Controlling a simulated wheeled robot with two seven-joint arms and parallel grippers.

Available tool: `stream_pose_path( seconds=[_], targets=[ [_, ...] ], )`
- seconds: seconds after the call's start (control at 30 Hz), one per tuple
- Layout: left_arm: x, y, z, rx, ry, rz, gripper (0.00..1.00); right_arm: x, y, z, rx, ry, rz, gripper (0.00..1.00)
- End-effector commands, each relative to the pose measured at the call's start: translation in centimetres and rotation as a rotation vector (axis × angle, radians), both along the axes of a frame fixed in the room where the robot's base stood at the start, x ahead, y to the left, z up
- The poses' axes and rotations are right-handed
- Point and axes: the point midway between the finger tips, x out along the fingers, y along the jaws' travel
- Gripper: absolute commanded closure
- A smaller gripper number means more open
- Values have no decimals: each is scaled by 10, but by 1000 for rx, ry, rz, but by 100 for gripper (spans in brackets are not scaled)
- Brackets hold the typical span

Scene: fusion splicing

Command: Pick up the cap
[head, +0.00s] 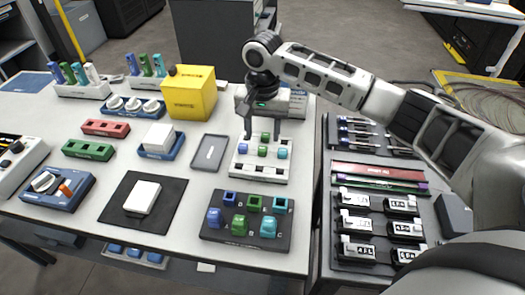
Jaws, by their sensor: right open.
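My right gripper (263,131) is open above the white block (261,172), its two fingers pointing down on either side of a green piece. The white block bears small coloured caps: a blue one (243,148), a green one (262,151), a teal one (282,153) and another green piece (265,137) behind. The fingers look empty; whether they touch a piece cannot be told. A black tray (246,244) in front holds larger blue (214,217), green (239,225) and teal (269,227) pieces, with square coloured sockets behind them. My left gripper is not in view.
A grey shallow tray (210,152) lies left of the white block. A yellow box (190,93) stands behind it. A white box rests on a black mat (165,218). Red and green strips and dark modules (355,223) are at right, under my right arm.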

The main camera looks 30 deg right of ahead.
Motion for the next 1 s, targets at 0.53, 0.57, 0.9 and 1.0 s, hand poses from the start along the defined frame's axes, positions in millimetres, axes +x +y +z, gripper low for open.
stream_pose_path(
  seconds=[0.53, 0.57, 0.9, 1.0],
  targets=[
    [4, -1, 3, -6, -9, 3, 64, -1, 1, -53, -1, -1, 1, 53],
    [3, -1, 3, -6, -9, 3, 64, -1, 1, -53, -1, -1, 1, 53],
    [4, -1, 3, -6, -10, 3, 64, -1, 1, -53, -1, -1, 1, 96],
    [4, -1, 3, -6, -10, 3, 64, -1, 1, -53, -1, -1, 1, 96]
  ],
)
